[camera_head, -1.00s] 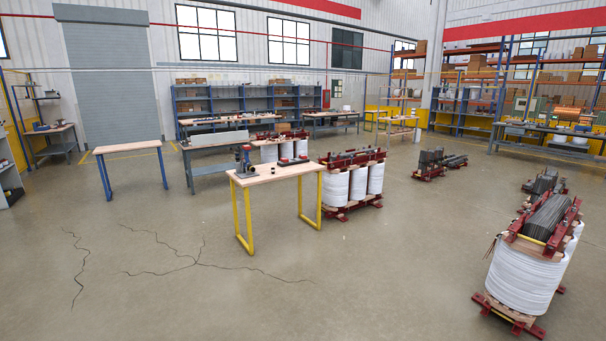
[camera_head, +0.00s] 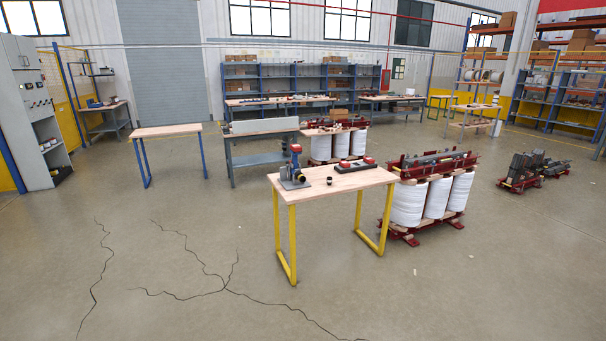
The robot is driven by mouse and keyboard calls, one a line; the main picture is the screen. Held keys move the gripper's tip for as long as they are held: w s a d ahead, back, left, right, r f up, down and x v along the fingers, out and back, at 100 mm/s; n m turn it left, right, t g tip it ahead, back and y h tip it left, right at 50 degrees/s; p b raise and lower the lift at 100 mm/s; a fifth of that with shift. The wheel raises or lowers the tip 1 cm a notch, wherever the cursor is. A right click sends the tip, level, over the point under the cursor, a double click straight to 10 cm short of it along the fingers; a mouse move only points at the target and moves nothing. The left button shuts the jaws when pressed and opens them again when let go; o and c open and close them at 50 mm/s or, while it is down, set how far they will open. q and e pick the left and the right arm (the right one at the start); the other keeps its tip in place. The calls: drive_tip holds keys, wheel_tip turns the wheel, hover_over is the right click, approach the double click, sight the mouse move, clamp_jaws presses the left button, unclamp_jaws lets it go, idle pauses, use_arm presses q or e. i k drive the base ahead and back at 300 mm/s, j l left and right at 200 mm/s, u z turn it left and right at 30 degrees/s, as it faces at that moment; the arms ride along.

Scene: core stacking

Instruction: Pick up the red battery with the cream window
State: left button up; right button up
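A wooden-topped table with yellow legs (camera_head: 325,194) stands in the middle of the view. A low red and black item (camera_head: 355,166) lies near the back right of its top. It may be one or more batteries, but it is too small to make out a cream window. An upright grey device with a red top (camera_head: 294,165) stands at the left end of the table. A small dark round object (camera_head: 329,181) sits between them. Neither of my grippers is in view.
White coils in a red frame (camera_head: 434,195) stand close to the table's right side. More coils (camera_head: 338,144) stand behind it. A blue-legged table (camera_head: 166,133) is at the left. The cracked floor in front (camera_head: 190,260) is clear.

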sight(295, 148)
drive_tip(key=i+u, duration=0.1)
drive_tip(key=i, duration=0.45)
drive_tip(key=i+l+u, duration=0.15)
drive_tip(key=i, duration=0.4)
drive_tip(key=i+l+u, duration=0.1)
drive_tip(key=i, duration=0.4)
drive_tip(key=i+l+u, duration=0.15)
drive_tip(key=i, duration=0.4)
drive_tip(key=i+l+u, duration=0.1)
drive_tip(key=i+l, duration=0.25)
drive_tip(key=i, duration=0.15)
